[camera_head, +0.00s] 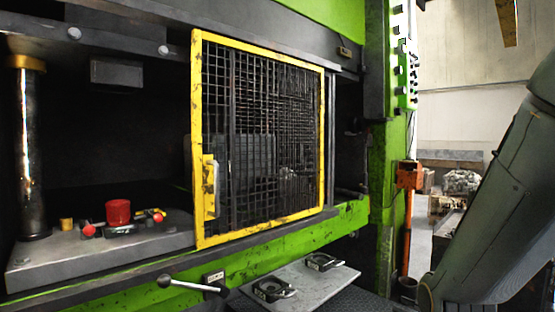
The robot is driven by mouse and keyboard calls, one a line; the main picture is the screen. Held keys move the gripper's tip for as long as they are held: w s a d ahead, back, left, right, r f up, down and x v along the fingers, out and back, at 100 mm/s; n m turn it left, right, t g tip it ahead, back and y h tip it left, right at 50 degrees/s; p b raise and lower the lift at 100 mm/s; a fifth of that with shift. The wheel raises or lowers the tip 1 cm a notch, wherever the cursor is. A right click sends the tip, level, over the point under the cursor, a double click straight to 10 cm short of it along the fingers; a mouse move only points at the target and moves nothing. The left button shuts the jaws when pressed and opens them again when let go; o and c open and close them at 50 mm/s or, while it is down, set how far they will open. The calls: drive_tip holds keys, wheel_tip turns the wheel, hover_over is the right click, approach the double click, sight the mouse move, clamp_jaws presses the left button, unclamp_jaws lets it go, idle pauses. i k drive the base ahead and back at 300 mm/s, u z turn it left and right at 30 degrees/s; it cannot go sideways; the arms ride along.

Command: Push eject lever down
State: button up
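The eject lever (190,286) appears to be the metal rod with a round ball knob at its left end, low on the front of the green press. The rod runs from the knob slightly downward to the right, to a dark pivot below a small label plate (214,277). Nothing touches the lever. My gripper is out of view; only a grey link of my arm shows at the right edge, well away from the lever.
A yellow-framed mesh guard (258,140) covers the middle of the press opening. Left of it, a red cylinder (118,212) stands on the press bed (60,260). A grey plate (310,290) with two dark fixtures lies right of the lever. An orange post (408,200) stands right.

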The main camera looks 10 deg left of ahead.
sight(164, 281)
drive_tip(key=z, duration=0.45)
drive_tip(key=k, duration=0.15)
drive_tip(key=u, duration=1.6)
drive_tip(key=k, duration=0.7)
drive_tip(key=z, duration=0.4)
drive_tip(key=i, duration=1.6)
drive_tip(key=u, duration=0.4)
